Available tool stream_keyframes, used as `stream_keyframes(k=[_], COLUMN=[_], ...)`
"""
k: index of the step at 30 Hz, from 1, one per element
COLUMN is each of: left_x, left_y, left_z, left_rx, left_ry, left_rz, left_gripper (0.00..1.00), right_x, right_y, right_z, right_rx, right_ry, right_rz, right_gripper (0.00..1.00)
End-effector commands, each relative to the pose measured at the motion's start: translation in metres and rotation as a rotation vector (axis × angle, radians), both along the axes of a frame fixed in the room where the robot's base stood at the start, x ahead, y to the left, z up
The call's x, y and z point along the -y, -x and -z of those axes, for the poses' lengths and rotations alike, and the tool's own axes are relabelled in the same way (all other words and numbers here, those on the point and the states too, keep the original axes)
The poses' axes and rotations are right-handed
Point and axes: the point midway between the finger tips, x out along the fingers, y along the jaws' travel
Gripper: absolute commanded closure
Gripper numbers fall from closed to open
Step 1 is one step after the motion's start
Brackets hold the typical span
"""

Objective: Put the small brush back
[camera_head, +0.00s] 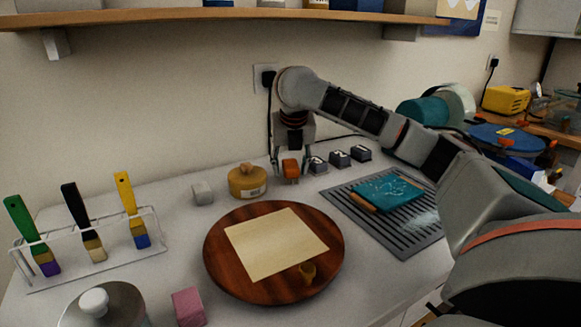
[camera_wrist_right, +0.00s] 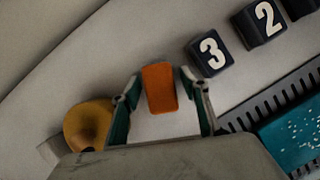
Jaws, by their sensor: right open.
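Three brushes stand in a clear rack (camera_head: 88,272) at the left of the head view. One has a green handle (camera_head: 23,219) and purple bristles, one a black handle (camera_head: 76,207) and pale bristles, one a yellow handle (camera_head: 126,194) and blue bristles. I cannot tell which is the small brush. My right gripper (camera_head: 291,165) points down at the back of the table, far right of the rack. Its open fingers straddle an orange block (camera_wrist_right: 160,88), with gaps on both sides. My left gripper is not in view.
A round wooden board (camera_head: 225,272) with a pale sheet (camera_head: 275,243) fills the middle. A yellow round container (camera_head: 246,182) is left of my right gripper. Numbered dark blocks (camera_head: 339,158) and a grooved grey mat (camera_head: 412,235) with a teal slab (camera_head: 388,192) are right. A pink cube (camera_head: 188,307) is in front.

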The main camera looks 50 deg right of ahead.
Motion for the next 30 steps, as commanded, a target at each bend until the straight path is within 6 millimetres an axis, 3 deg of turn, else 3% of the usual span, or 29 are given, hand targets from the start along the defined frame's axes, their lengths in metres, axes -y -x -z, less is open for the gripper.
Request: stream_keyframes(k=[2,7,10,18,24,30], left_x=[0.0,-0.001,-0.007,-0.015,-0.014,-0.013], left_y=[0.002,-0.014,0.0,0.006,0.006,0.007], left_z=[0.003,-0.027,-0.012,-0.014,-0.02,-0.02], left_rx=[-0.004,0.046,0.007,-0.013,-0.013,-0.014], left_ry=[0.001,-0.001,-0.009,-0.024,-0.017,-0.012], left_rz=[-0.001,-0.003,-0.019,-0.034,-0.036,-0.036], left_gripper=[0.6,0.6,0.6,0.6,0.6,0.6], right_x=[0.0,-0.006,-0.011,-0.023,-0.029,-0.03], right_y=[0.0,0.007,0.012,0.027,0.033,0.035], right_z=[-0.001,-0.033,-0.055,-0.097,-0.112,-0.113], right_rx=[0.0,0.013,0.019,0.012,0.006,0.0], right_ry=[0.0,0.0,0.0,0.001,0.0,0.0], right_rz=[0.0,-0.001,-0.002,-0.001,-0.001,-0.001], right_gripper=[0.55,0.55,0.55,0.55,0.55,0.55])
